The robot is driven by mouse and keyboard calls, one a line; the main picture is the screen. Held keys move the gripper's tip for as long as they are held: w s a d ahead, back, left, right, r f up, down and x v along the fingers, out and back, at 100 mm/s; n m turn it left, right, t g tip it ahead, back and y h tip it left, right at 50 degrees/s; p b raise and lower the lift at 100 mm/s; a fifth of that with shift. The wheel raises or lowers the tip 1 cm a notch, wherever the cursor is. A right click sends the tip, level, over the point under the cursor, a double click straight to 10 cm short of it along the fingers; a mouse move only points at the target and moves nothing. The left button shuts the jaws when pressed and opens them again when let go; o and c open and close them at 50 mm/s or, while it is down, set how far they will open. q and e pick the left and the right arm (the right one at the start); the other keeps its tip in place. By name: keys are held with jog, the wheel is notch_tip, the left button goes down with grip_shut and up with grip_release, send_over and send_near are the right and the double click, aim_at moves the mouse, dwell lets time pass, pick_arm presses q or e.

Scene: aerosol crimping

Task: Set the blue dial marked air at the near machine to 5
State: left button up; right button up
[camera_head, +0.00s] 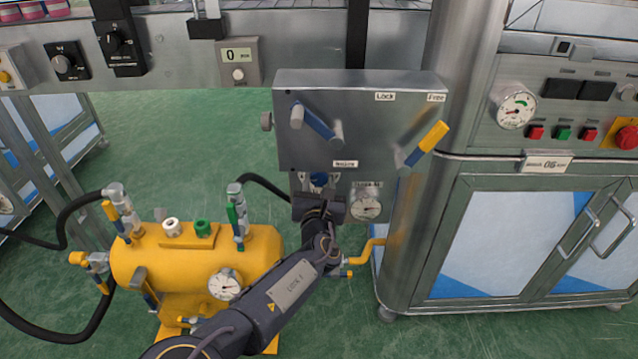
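The blue dial (318,179) sits on a small grey panel under the steel control box of the near machine. My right gripper (319,183) is at it, with one pale finger on each side of the dial. Whether the fingers press on the dial cannot be made out. The gripper and wrist hide the dial's lower part and any marking on it. A round white gauge (366,207) with a small label above it is just right of the gripper; its reading is too small to tell. My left gripper is not in view.
The steel box (350,100) above carries a blue lever (318,124) and a yellow-handled lever (428,143). A yellow tank (190,262) with valves and hoses stands left of my arm. A steel cabinet (510,240) stands to the right.

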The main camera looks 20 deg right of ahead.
jog(key=c, duration=0.5)
jog(key=shift+m, duration=0.3)
jog(key=m, duration=1.1)
jog(key=shift+f+m, duration=0.1)
jog(key=shift+m, duration=0.2)
jog(key=m, duration=0.3)
jog(key=shift+m, duration=0.3)
jog(key=m, duration=0.3)
jog(key=shift+m, duration=0.3)
jog(key=m, duration=0.6)
